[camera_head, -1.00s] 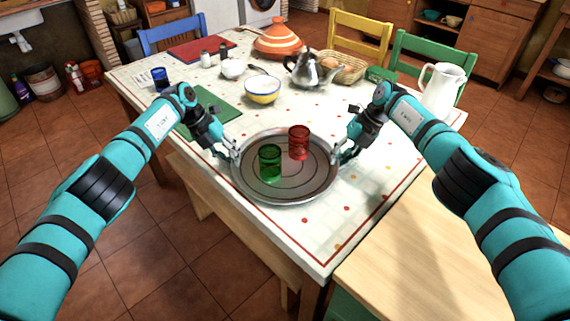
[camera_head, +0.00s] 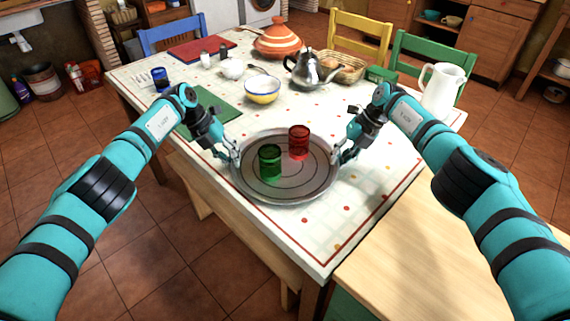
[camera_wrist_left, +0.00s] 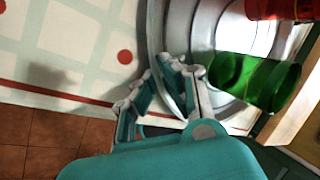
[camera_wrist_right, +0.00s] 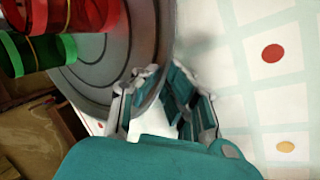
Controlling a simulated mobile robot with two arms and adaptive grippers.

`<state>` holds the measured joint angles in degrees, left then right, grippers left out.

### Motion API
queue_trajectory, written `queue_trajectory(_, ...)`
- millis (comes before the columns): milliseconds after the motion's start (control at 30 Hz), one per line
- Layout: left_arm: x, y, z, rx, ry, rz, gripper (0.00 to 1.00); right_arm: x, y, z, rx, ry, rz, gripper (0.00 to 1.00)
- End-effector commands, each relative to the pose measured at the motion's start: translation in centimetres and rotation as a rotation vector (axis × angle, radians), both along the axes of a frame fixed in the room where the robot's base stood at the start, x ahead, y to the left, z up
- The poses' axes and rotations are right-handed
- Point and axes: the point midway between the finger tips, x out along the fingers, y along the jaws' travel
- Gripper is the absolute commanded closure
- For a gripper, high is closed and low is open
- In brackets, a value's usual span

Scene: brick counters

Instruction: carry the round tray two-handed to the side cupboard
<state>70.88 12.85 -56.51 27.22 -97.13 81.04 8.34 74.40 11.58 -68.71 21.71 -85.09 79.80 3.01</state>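The round grey metal tray (camera_head: 322,190) is near the front edge of the patterned table, looking level. A green glass (camera_head: 270,163) and a red glass (camera_head: 299,142) stand upright on it. My left gripper (camera_head: 234,155) is at the tray's left rim, with its fingers on either side of the rim, closed on it in the left wrist view (camera_wrist_left: 160,75). My right gripper (camera_head: 340,155) holds the right rim the same way in the right wrist view (camera_wrist_right: 160,75). Any gap under the tray is hidden. I cannot make out which cupboard is the side cupboard.
A wooden surface (camera_head: 440,250) adjoins the table at the front right, its visible top clear. A bench (camera_head: 240,230) runs along the table's front left. A bowl (camera_head: 262,90), a teapot (camera_head: 312,72) and a white pitcher (camera_head: 441,88) stand beyond the tray.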

Motion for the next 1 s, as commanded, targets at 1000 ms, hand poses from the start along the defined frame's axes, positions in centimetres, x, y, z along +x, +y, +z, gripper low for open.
queue_trajectory(1000,0.0,0.1,5.0,0.001,0.000,0.001,1.00,0.1,-0.1,5.1,-0.001,-0.002,-0.002,1.00)
